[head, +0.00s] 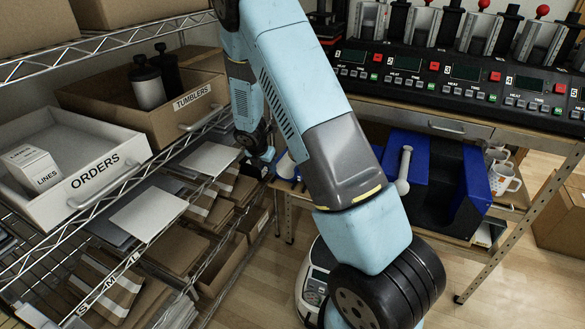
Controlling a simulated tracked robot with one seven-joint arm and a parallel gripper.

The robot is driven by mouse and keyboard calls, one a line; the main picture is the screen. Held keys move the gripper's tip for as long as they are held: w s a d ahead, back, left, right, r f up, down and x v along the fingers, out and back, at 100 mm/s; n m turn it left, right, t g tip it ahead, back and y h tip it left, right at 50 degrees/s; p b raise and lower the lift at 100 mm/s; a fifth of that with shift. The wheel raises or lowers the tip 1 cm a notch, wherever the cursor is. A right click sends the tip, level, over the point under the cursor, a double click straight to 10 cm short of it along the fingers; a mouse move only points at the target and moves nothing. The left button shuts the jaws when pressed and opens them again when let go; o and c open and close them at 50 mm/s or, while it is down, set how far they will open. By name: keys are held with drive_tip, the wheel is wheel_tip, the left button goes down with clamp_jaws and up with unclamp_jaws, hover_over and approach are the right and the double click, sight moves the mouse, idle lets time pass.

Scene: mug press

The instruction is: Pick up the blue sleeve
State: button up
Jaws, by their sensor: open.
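Blue pieces stand on the shelf under the press table. One shows right of my arm (420,152), with a pale rounded handle-like part (403,172) in front of it. Another blue piece (474,182) stands further right, beside a dark body. A smaller blue patch (286,170) shows left of my arm, near my gripper. I cannot tell which of these is the blue sleeve, or whether some join behind my arm. My gripper (264,157) is small and dark at the end of my wrist, between the wire rack and the table. It is open, and I see nothing held in it.
A wire rack at left holds the ORDERS tray (105,215), the TUMBLERS box (190,124) and stacked cartons. The press console (440,85) lines the table above the shelf. Mugs (503,178) stand at the shelf's right.

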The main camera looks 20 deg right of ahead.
drive_tip(key=shift+x, duration=0.75)
drive_tip(key=shift+c, duration=0.4)
clamp_jaws()
